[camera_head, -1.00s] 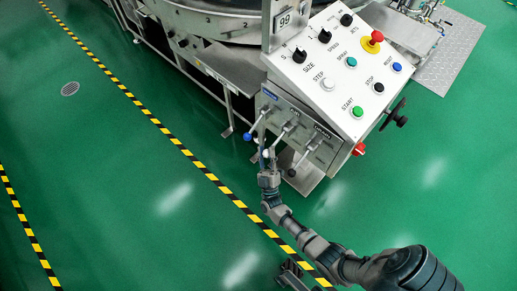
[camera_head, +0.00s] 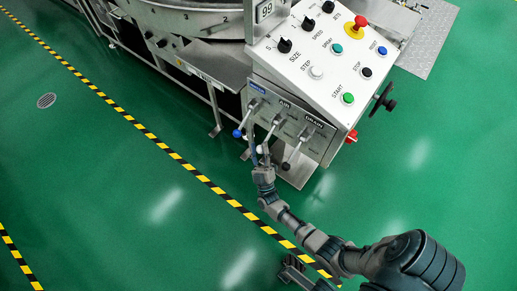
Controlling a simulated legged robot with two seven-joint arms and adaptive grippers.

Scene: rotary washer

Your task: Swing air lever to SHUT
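The air lever (camera_head: 271,133) is the middle one of three on the front of the washer's control box, below the AIR label (camera_head: 285,105). It slants down toward the lower left and ends in a pale knob. My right gripper (camera_head: 260,160) is at that knob, with its fingers pointing up toward the box. The fingers are small and overlap the knob, so I cannot tell whether they grip it or only touch it.
The blue-knobbed lever (camera_head: 242,127) is close on the left, and the black-knobbed drain lever (camera_head: 293,157) on the right. The button panel (camera_head: 322,75) is above. A black handwheel (camera_head: 382,100) sticks out at right. Green floor is open on the left.

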